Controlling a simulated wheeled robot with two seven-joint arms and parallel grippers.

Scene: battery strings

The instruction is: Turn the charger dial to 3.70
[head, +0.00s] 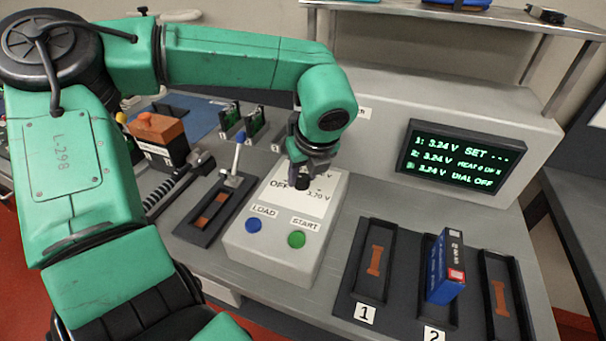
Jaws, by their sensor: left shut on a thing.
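The charger (268,256) is a pale grey box with a white dial plate marked OFF and 3.70 V, a blue LOAD button (254,225) and a green START button (296,239). My left gripper (303,180) comes down over the dial plate and is shut on the dial. The gripper and wrist hide most of the dial, so its pointer is not clear. The screen (455,159) shows 3.24 V on lines 1, 2 and 3, "SET ..." and "DIAL OFF". My right gripper is not in view.
Black trays (371,262) numbered 1 and 2, and another, stand at the right; a blue battery (446,268) stands in tray 2. A blue-tipped lever (236,160) stands left of the charger. An orange-topped block (158,129) and green boards (231,119) are further back.

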